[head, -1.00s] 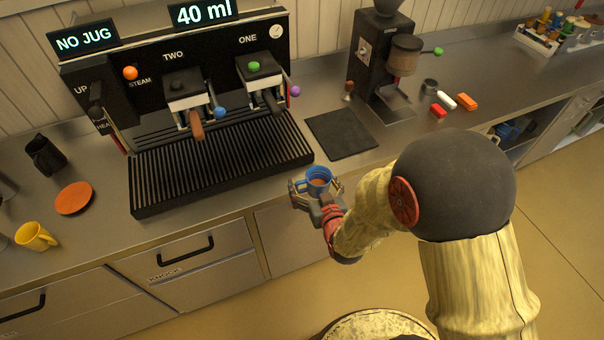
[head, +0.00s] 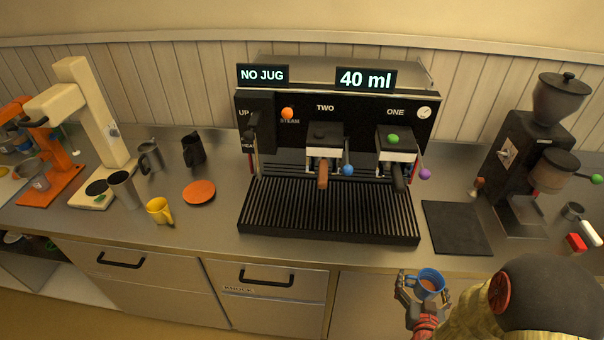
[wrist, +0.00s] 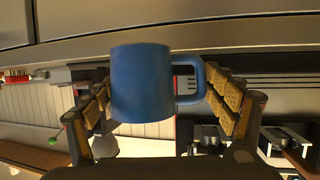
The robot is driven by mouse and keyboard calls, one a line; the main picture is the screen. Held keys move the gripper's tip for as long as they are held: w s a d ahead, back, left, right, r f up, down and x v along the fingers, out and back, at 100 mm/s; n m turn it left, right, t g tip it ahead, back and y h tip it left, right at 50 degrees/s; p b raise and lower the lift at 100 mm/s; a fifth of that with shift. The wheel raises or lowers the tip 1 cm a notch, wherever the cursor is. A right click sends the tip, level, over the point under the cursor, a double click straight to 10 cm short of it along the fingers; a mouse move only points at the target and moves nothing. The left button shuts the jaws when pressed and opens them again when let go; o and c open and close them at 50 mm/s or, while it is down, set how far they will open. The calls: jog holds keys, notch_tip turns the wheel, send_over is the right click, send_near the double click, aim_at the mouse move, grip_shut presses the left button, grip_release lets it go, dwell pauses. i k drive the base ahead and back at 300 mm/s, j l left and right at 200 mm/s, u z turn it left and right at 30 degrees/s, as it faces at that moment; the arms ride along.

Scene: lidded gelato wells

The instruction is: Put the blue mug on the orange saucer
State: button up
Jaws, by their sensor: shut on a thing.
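The blue mug (head: 427,284) is upright and holds a brown drink. My gripper (head: 418,296) is shut on it, in front of the counter's front edge at the lower right of the head view. In the wrist view the blue mug (wrist: 143,84) sits between the two finger pads, its handle pointing right. The orange saucer (head: 199,192) lies flat and empty on the counter, left of the coffee machine. My gripper is well to the right of the saucer and apart from it.
The coffee machine's drip tray (head: 330,212) lies between saucer and gripper. A grinder (head: 535,150) and dark mat (head: 456,228) are at the right.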

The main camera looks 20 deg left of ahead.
aim_at(194, 193)
jog(key=i+j+u, duration=0.1)
jog(key=u, duration=1.15)
jog(key=i+l, duration=0.05)
